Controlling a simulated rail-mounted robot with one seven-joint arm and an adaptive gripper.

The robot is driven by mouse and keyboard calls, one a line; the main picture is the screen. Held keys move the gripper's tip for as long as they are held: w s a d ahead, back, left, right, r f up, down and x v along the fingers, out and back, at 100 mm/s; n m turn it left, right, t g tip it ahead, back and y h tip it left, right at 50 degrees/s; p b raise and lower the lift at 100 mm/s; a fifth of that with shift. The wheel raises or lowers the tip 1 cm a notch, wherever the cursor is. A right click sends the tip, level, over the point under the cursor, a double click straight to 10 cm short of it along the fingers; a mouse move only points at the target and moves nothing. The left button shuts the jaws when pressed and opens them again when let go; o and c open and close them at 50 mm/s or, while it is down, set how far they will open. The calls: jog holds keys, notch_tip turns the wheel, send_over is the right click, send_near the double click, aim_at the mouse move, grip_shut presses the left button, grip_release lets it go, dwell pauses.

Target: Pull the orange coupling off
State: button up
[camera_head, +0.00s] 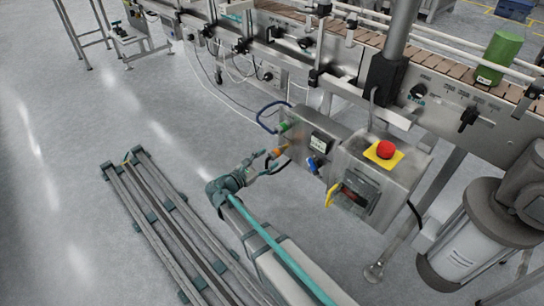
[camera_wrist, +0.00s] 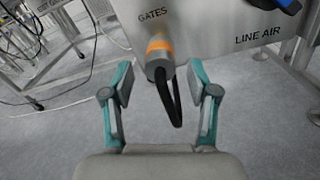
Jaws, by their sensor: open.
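The orange coupling (camera_wrist: 158,46) is a ring on a grey fitting on the side of the steel control box, below the label "GATES" in the wrist view. A black hose (camera_wrist: 168,98) hangs from the fitting and loops down. In the head view the orange coupling (camera_head: 281,149) sits on the left face of the box, below a green coupling (camera_head: 284,126). My gripper (camera_wrist: 162,88) is open, one finger to either side of the hose and fitting. It also shows in the head view (camera_head: 272,160), close to the coupling. Contact with it is not visible.
The steel control box (camera_head: 314,140) carries a blue valve handle (camera_head: 314,165). A second box to its right has a red emergency button (camera_head: 386,149) and a yellow handle (camera_head: 333,194). The conveyor (camera_head: 440,75) runs behind. The floor to the left is open beyond my rail.

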jog(key=v, duration=0.8)
jog(key=shift+s+a, duration=0.25)
jog(key=shift+s, duration=0.05)
jog(key=s+d+f+m+g+y, duration=0.1)
jog(key=s+d+f+m+g, duration=1.25)
jog(key=s, duration=0.55)
jog(key=s+d+f+m+g+y, duration=0.3)
jog(key=s+d+m+g+y, duration=0.1)
jog(key=s, duration=0.5)
jog(key=s+d+f+m+g+y, duration=0.25)
jog(key=s+d+g+y, duration=0.2)
jog(key=s, duration=0.55)
jog(key=s+d+f+m+g+y, duration=0.25)
jog(key=s+d+m+g, duration=0.2)
jog(key=s, duration=0.45)
jog(key=w+r+t+p, duration=0.2)
jog(key=r+p, duration=0.6)
jog(key=p, duration=0.7)
jog(key=w+r+t+p, duration=0.2)
jog(key=r+t+p, duration=0.3)
jog(key=p, duration=0.9)
notch_tip(320, 180, up, 4)
jog(key=shift+w+f+y+p, duration=0.2)
jog(key=shift+w+y+p, duration=0.1)
jog(key=shift+y+p, duration=0.1)
jog(key=shift+d+f+n, duration=0.1)
jog(key=shift+n, duration=0.15)
